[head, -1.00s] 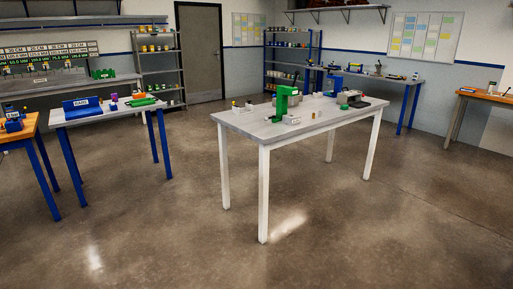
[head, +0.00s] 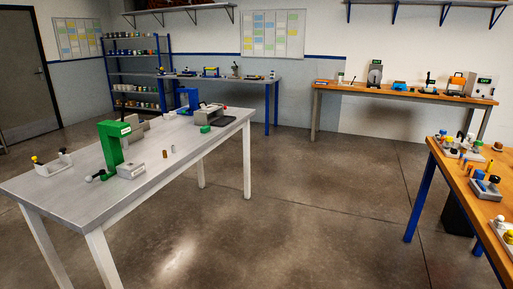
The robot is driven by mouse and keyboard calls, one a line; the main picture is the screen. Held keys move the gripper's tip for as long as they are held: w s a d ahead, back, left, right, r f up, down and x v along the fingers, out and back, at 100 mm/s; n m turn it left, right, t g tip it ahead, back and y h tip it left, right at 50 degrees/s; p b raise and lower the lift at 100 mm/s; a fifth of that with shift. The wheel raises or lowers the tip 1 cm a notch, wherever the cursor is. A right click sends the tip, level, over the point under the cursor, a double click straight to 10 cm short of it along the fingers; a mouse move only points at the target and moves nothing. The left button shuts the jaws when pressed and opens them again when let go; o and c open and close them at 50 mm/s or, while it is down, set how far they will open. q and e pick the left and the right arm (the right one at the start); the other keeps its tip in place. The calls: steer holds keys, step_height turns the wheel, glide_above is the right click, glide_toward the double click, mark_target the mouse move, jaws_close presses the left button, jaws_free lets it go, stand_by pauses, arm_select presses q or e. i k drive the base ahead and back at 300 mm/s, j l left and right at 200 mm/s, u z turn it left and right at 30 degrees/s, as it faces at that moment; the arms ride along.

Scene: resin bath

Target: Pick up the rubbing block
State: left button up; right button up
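I cannot pick out the rubbing block for certain; the small items on the tables are too small to tell apart. The grey-topped table (head: 70,187) with white legs stands at the left in the head view. On it are a green upright device (head: 110,146), a small brown cylinder (head: 165,154), a small green block (head: 205,129) and a grey machine with a dark flat part (head: 209,115). Neither of my grippers shows in the head view.
A wooden-topped table (head: 464,178) with blue legs and several small items stands at the right. A wooden bench (head: 400,91) with devices is along the back wall. A blue-legged table (head: 262,82) and a blue shelf rack (head: 140,72) stand behind. The floor between (head: 310,200) is clear.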

mark_target(204, 129)
steer(key=i+l+u, duration=0.4)
steer(key=i+l, duration=0.25)
steer(key=i, duration=0.15)
steer(key=i+l+u, duration=0.4)
steer(key=i+l, duration=0.3)
steer(key=l, duration=0.15)
